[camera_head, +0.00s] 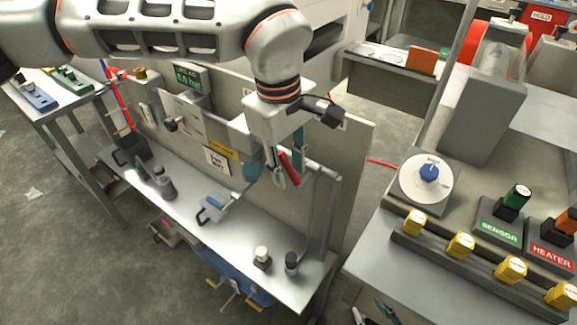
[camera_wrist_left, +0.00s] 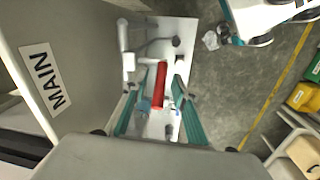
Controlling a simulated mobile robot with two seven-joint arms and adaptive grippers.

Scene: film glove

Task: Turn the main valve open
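The main valve's red handle (camera_head: 290,167) is at the right part of the upright panel behind the narrow bench. My left gripper (camera_head: 287,172) is over it, pointing down. In the left wrist view, the red handle (camera_wrist_left: 158,85) lies lengthwise between the two teal fingers of my left gripper (camera_wrist_left: 160,92). Gaps show beside the handle, so the fingers look open around it. A MAIN label (camera_wrist_left: 45,80) is on the panel face at the left of the wrist view. The valve body is hidden in the head view. My right gripper is not in view.
The narrow bench (camera_head: 225,240) holds a blue-handled tool (camera_head: 215,207), dark bottles and small parts. A green display (camera_head: 188,77) is on the panel. At right, a console carries a round dial (camera_head: 426,178) and yellow blocks. A grey pipe (camera_head: 325,205) stands right of the gripper.

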